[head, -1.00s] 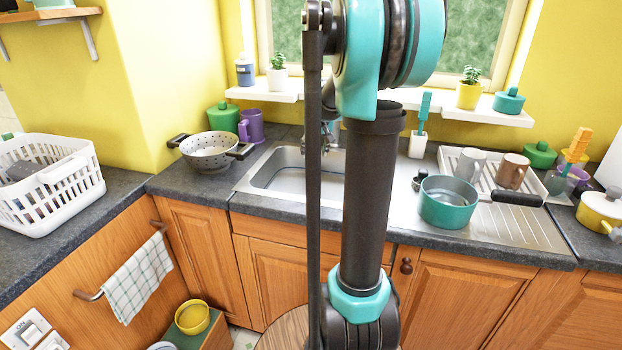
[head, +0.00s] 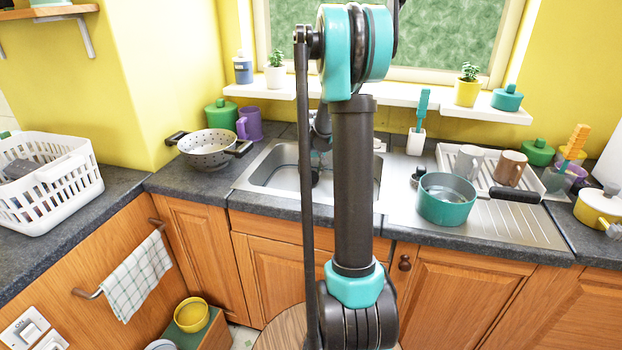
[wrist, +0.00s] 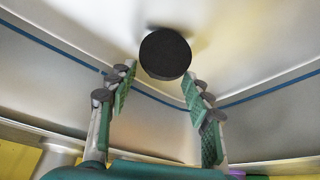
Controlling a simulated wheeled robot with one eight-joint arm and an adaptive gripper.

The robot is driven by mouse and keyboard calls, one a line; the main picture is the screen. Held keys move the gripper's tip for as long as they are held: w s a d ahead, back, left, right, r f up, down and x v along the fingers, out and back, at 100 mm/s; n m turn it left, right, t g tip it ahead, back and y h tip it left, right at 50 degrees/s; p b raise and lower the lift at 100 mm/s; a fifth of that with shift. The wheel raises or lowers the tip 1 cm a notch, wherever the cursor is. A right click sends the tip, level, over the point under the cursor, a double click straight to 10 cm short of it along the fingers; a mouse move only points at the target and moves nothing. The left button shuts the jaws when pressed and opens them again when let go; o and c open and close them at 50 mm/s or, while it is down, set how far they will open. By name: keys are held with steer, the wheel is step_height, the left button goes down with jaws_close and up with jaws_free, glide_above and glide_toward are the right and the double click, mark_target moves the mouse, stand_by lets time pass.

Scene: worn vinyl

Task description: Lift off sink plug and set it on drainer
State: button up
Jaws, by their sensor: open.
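The sink plug (wrist: 165,53) is a round black disc in the wrist view, inside the pale steel sink. My gripper (wrist: 159,74) is open, its two green-padded fingers spread on either side just short of the plug, with nothing held. I cannot tell whether either finger touches it. In the head view the sink (head: 262,178) is partly hidden by my arm. The end of my arm is down over the sink there, mostly hidden. The steel drainer (head: 505,232), with ridges, lies to the right of the sink.
A teal pan (head: 446,203) stands on the drainer's left part, its black handle pointing right. A white rack (head: 460,151) with a grey and a brown mug (head: 510,168) stands behind it. A colander (head: 207,150) stands left of the sink. The drainer's front right is clear.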

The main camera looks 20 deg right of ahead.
steer(key=shift+x, duration=0.8)
steer(key=c, duration=1.1)
